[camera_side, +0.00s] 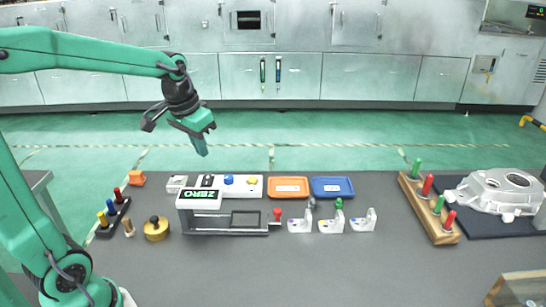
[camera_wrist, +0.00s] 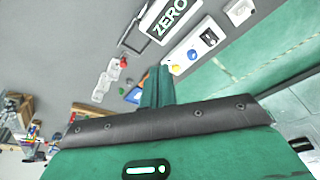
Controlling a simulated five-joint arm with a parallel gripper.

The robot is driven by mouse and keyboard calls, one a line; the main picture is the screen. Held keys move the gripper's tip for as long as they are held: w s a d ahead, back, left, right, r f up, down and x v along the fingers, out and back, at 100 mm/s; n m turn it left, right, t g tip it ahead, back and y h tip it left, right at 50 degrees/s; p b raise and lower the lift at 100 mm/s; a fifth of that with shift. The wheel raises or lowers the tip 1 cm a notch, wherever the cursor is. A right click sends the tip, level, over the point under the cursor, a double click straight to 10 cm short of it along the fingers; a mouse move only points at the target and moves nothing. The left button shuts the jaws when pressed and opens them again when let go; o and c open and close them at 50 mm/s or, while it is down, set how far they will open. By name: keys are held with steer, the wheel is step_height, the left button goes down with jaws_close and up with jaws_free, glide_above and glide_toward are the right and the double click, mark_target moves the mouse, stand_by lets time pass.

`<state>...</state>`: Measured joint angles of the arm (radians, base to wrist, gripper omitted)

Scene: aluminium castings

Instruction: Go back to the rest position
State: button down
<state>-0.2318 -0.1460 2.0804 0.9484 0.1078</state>
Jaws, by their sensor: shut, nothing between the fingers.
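My gripper (camera_side: 203,150) is green with a dark wrist. In the side view it hangs in the air above and behind the back left part of the bench, pointing down. Its fingers are together and hold nothing. In the wrist view the shut fingers (camera_wrist: 157,88) show in the middle, over the bench. The green arm reaches in from the left and is raised high. No part of the gripper touches anything on the bench.
Below stand the ZERO fixture (camera_side: 200,198), a white button panel (camera_side: 212,184), an orange tray (camera_side: 288,187), a blue tray (camera_side: 332,187) and a brass weight (camera_side: 156,229). White brackets (camera_side: 331,223) stand mid-bench. A wooden rack (camera_side: 410,187) and a casting (camera_side: 497,193) are right. The front bench is clear.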

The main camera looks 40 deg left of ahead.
steer(key=s+d+t, duration=0.1)
steer(key=s+d, duration=0.3)
steer(key=s, duration=0.2)
steer(key=s+d+m+t, duration=0.1)
steer(key=s+d, duration=0.3)
steer(key=s, duration=0.2)
steer(key=shift+s+r+t+h, duration=0.25)
steer(key=shift+r+t+h, duration=0.05)
steer(key=shift+d, duration=0.1)
stand_by(0.5)
